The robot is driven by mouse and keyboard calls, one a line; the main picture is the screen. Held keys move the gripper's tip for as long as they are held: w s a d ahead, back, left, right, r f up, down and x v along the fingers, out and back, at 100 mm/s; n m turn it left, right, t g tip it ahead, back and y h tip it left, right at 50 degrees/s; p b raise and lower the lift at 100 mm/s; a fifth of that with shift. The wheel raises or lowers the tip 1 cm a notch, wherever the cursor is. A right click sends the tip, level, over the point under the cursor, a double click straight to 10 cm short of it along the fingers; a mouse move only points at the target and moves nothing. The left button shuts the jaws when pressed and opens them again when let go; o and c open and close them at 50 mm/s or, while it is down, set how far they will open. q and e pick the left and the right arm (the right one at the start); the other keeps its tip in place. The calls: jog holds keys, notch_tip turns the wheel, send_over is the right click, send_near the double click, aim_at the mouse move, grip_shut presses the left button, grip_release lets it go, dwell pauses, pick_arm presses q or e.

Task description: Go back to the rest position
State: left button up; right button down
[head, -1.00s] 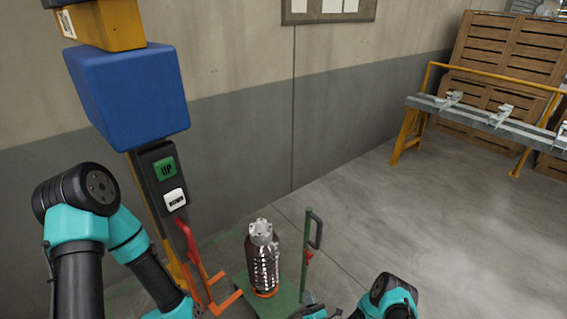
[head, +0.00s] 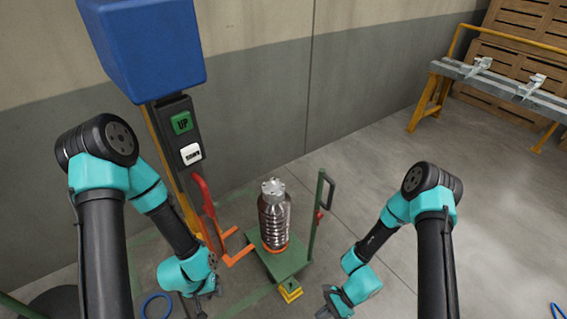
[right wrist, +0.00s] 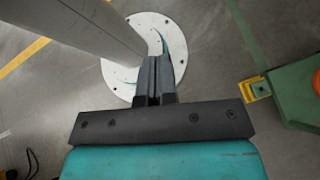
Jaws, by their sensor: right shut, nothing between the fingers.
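My left gripper (head: 208,289) hangs low, left of the green cart, with nothing visible held in it; its fingers are too small to judge. My right gripper (head: 327,305) is near the bottom edge, right of the cart, clear of it. In the right wrist view its dark fingers (right wrist: 154,82) are together and empty, pointing over a round white base plate (right wrist: 140,40) on the floor. Both arms are bent, with the hands low in front of me.
A ribbed metal insulator (head: 273,215) stands upright on the green cart (head: 285,264). Behind the left arm stands a lift with a blue box (head: 150,50), a green UP button (head: 181,123) and orange forks (head: 238,256). A grey bench (head: 500,83) is far right.

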jog(key=w+d+r+n+t+h, duration=0.4)
jog(key=d+n, duration=0.5)
jog(key=n, duration=0.3)
notch_tip(320, 180, up, 4)
jog(key=shift+w+d+f+n+t+h, duration=0.15)
jog(key=shift+d+n+t+h, duration=0.25)
jog(key=shift+t+h, duration=0.55)
jog(key=c, duration=1.8)
grip_release()
jog(key=shift+g+h, duration=0.25)
